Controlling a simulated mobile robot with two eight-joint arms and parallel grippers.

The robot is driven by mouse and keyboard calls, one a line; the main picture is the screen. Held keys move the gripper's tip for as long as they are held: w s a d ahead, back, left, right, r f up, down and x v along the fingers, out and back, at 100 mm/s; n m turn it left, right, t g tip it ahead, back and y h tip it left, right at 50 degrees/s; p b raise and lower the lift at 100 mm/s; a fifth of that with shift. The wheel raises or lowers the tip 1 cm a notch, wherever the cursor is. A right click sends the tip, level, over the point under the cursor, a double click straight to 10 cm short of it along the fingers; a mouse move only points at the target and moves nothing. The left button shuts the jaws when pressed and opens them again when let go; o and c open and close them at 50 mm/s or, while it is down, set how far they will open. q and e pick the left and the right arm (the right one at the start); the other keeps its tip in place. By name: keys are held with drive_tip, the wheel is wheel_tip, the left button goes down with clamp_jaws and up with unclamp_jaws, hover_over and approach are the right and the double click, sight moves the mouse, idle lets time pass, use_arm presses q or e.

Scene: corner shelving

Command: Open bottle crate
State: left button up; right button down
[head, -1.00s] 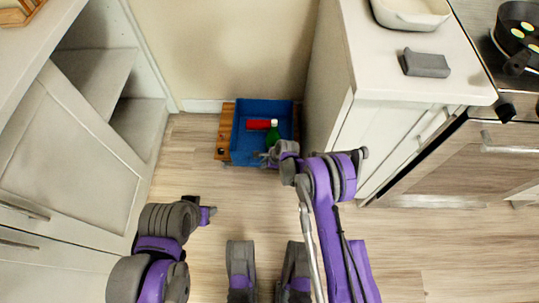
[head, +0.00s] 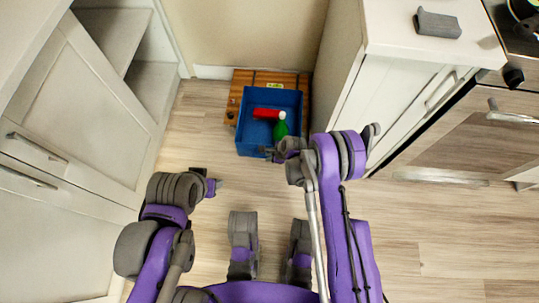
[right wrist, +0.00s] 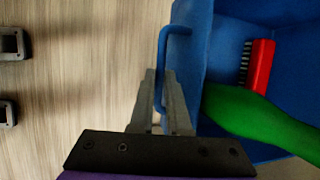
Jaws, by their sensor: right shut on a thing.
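The bottle crate shows as a blue open-topped drawer (head: 243,125) in front of a wooden box (head: 240,84) on the floor against the wall. Part of the box shows behind and beside the drawer. A green bottle (head: 281,127) and a red brush (head: 266,113) lie in the drawer. My right gripper (head: 269,153) is at the drawer's near edge. In the right wrist view its fingers (right wrist: 162,100) are shut on the drawer's blue handle (right wrist: 162,58). My left gripper (head: 213,187) hangs apart from the crate, left of it; its jaws are too small to read.
A white cabinet (head: 90,100) with open shelves stands on the left. A white counter unit (head: 390,100) stands close on the crate's right, with the oven (head: 470,130) beyond. The wooden floor (head: 190,135) between crate and left cabinet is clear.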

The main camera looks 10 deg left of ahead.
drive_tip(key=shift+s, duration=0.1)
idle(0.3)
drive_tip(key=c, duration=0.9)
unclamp_jaws()
drive_tip(key=shift+r, duration=0.1)
drive_tip(key=p+v, duration=0.2)
drive_tip(key=v, duration=0.8)
drive_tip(key=shift+d+r+p, duration=0.15)
drive_tip(key=shift+r+p, duration=0.15)
drive_tip(key=shift+p, duration=0.05)
